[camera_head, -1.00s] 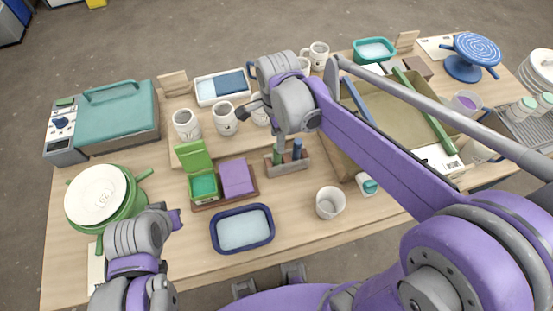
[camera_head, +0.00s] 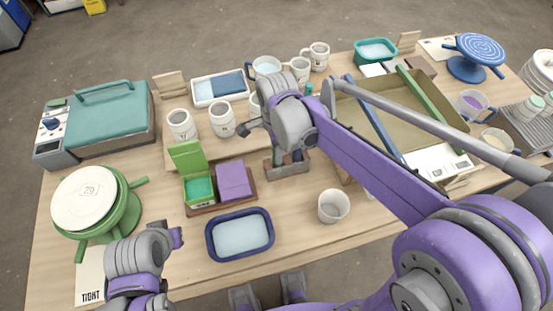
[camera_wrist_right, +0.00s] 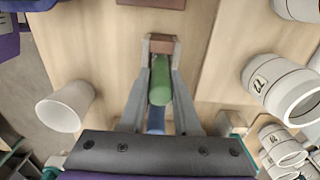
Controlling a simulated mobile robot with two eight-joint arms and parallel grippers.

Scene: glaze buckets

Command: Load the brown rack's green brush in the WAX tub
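The brown rack (camera_head: 294,167) stands mid-table, partly hidden by my right gripper (camera_head: 288,156), which points down over it. In the right wrist view, the green brush (camera_wrist_right: 160,80) lies between the two fingers of that gripper (camera_wrist_right: 161,44). The fingers are apart, with gaps beside the handle. A blue brush (camera_wrist_right: 155,120) also shows between them, nearer the palm. Possible tubs are a navy-rimmed tub (camera_head: 240,256), a white tub (camera_head: 204,99) and a teal tub (camera_head: 375,61); I cannot read WAX on any. My left gripper (camera_head: 178,238) is at lower left, its fingers unclear.
A white cup (camera_head: 333,207) stands right of the navy tub. A green box and purple block (camera_head: 234,181) sit left of the rack. Several mugs (camera_head: 221,119) stand behind it.

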